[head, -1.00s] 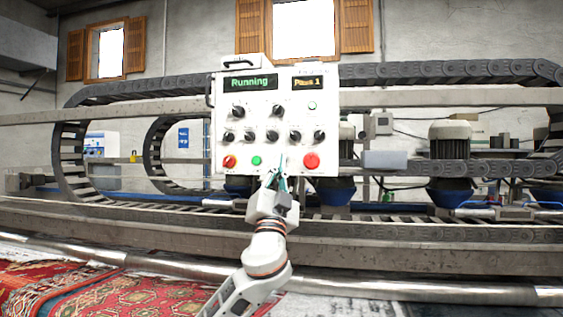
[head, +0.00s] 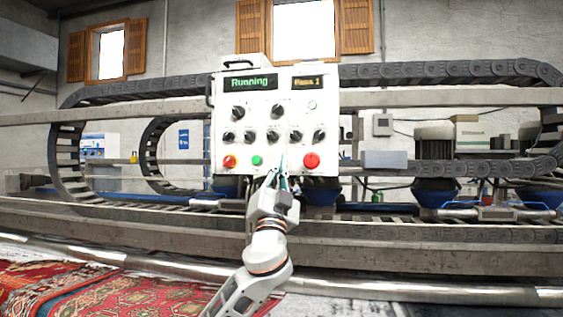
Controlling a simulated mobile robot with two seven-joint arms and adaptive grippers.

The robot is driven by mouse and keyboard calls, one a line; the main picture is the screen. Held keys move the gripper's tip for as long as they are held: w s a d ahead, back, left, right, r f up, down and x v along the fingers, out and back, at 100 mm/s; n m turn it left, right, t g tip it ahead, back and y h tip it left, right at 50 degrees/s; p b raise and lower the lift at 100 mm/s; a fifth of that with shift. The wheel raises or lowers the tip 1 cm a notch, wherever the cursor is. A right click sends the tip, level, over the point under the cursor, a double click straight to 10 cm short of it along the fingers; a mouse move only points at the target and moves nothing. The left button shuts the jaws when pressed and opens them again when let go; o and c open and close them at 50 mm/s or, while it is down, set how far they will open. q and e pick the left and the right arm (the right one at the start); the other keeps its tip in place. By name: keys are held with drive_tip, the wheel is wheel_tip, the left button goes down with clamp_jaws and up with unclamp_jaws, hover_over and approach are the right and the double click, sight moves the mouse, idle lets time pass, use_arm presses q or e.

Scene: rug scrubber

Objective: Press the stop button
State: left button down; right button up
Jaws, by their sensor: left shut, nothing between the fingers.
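The white control panel (head: 244,185) stands in the middle of the head view. Its left display (head: 250,82) reads "Running" and the smaller one (head: 308,82) seems to read "Pass 1". A large red button (head: 311,160) is at the panel's lower right. A green button (head: 257,160) and a smaller red-orange control (head: 229,161) are at the lower left. My left gripper (head: 281,164) is shut and empty. Its tips point up in front of the panel's lower edge, between the green and the large red button. They appear apart from both. My right gripper is out of view.
Rows of black knobs (head: 249,135) sit above the buttons. Metal rails (head: 450,98) and a dark cable chain (head: 450,70) run behind the panel. A steel roller (head: 420,291) crosses the front. A red patterned rug (head: 130,295) lies at the lower left.

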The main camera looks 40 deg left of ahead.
use_arm(q)
drive_tip(key=shift+w+a, duration=0.2)
drive_tip(key=shift+w, duration=0.2)
idle(0.5)
drive_tip(key=shift+s, duration=0.1)
drive_tip(key=shift+s+d, duration=0.4)
drive_tip(key=shift+s, duration=0.2)
idle(0.3)
